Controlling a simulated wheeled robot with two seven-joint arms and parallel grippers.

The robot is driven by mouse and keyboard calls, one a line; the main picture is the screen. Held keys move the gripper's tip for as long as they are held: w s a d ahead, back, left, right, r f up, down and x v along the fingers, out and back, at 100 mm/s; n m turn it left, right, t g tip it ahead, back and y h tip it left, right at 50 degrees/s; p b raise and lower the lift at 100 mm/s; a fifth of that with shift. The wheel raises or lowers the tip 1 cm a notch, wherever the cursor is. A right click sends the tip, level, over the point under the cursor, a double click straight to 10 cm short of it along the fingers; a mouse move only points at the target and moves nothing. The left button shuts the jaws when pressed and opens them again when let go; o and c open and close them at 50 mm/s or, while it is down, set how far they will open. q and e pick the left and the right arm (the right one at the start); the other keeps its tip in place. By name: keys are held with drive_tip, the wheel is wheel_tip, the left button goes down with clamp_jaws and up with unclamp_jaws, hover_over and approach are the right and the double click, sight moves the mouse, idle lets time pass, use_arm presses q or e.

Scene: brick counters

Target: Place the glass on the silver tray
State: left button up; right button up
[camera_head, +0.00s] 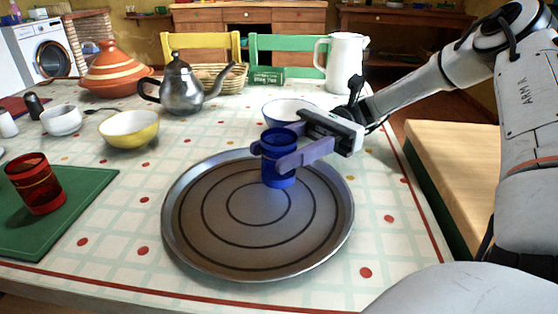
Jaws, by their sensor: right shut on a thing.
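The silver tray (185,245) is a large round metal tray with dark rings, lying on the table near the front middle. A blue glass (279,180) is upright at the tray's far right part. My right gripper (268,158) comes in from the right and is shut on the blue glass, with its fingers around the glass's middle. The glass's base appears over the tray surface; I cannot tell whether it touches. A red glass (38,185) stands on a green board (85,215) at the left. My left gripper is not in view.
A white-blue bowl (283,110) stands just behind the gripper. A metal teapot (181,92), a yellow bowl (129,129), a white bowl (62,121), a tagine (113,70) and a white pitcher (345,65) stand farther back. The tray's left and front are clear.

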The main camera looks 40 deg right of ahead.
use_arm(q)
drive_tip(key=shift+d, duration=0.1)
use_arm(e)
drive_tip(key=shift+f, duration=0.3)
drive_tip(key=shift+f, duration=0.2)
drive_tip(key=o, duration=1.1)
drive_tip(key=shift+r, duration=0.1)
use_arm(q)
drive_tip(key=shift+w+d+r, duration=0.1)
use_arm(e)
drive_tip(key=shift+r, duration=0.2)
drive_tip(key=d, duration=1)
drive_tip(key=shift+s+d+f+b, duration=0.2)
drive_tip(key=shift+s+b, duration=0.1)
drive_tip(key=shift+s, duration=0.1)
drive_tip(key=shift+d, duration=0.3)
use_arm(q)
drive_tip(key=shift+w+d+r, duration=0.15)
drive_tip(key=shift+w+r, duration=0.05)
use_arm(e)
drive_tip(key=shift+s+d+r, duration=0.1)
drive_tip(key=shift+d+r, duration=0.05)
drive_tip(key=shift+d, duration=0.35)
